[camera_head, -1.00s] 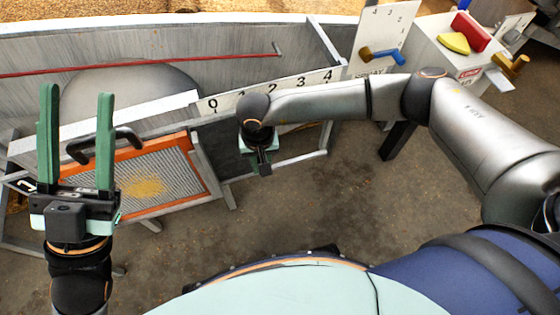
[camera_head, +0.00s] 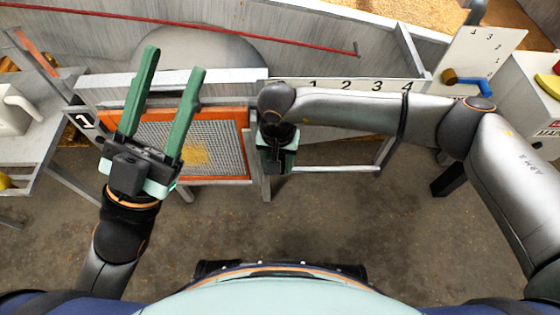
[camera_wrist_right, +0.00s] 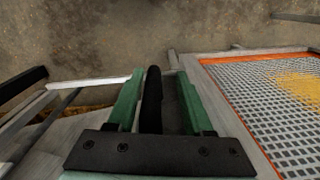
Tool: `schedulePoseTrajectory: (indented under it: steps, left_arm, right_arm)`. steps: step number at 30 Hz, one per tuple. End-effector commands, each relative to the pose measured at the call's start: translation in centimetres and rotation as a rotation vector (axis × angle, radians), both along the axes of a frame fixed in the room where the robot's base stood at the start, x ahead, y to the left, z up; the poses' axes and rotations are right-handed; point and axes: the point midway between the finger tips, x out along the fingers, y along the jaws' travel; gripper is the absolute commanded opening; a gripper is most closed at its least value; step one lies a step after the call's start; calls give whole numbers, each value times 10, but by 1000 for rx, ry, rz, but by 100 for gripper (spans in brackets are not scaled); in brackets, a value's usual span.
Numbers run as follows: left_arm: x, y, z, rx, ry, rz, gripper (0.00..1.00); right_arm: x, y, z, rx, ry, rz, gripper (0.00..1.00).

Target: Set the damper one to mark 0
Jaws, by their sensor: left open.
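The scale strip (camera_head: 345,86) marked 0 to 4 runs along the grey bin's front. Its 0 is mostly hidden behind my right wrist. My right gripper (camera_head: 272,163) points down just below the 0 end. In the right wrist view, its green fingers (camera_wrist_right: 160,95) stand apart on both sides of a dark bar (camera_wrist_right: 151,100), with a gap on the bar's right. The damper's pointer is not visible, and I cannot tell whether this bar is its handle. My left gripper (camera_head: 174,72) is open and empty, raised in front of the orange-framed mesh screen (camera_head: 250,145).
A board (camera_head: 480,60) with numbers and a blue lever (camera_head: 470,82) stands at the right. A black plate marked 1 (camera_head: 82,121) is left of the screen. A grey table (camera_head: 50,150) with a white jug (camera_head: 15,110) stands at far left. The floor (camera_head: 320,220) is clear.

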Motion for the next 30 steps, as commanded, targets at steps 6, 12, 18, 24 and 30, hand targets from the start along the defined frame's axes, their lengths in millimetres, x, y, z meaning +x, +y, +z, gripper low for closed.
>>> schedulePoseTrajectory:
  steps: [6, 12, 18, 24, 30]
  left_arm:
    - [0, 1, 1, -4, -2, 3, 50]
    - [0, 1, 9, -2, -5, 7, 50]
    - [-1, 2, 24, 7, -21, 21, 50]
    - [-1, 3, 35, 13, -32, 35, 50]
    - [-1, 5, 38, 24, -36, 47, 50]
  right_arm:
    - [0, -2, 0, -5, 2, -2, 52]
    - [1, -3, 18, -5, -1, -3, 52]
    - [1, -2, 62, -3, -2, -1, 52]
    - [1, -2, 101, -3, -1, -1, 52]
    - [0, -1, 122, -3, 0, -1, 52]
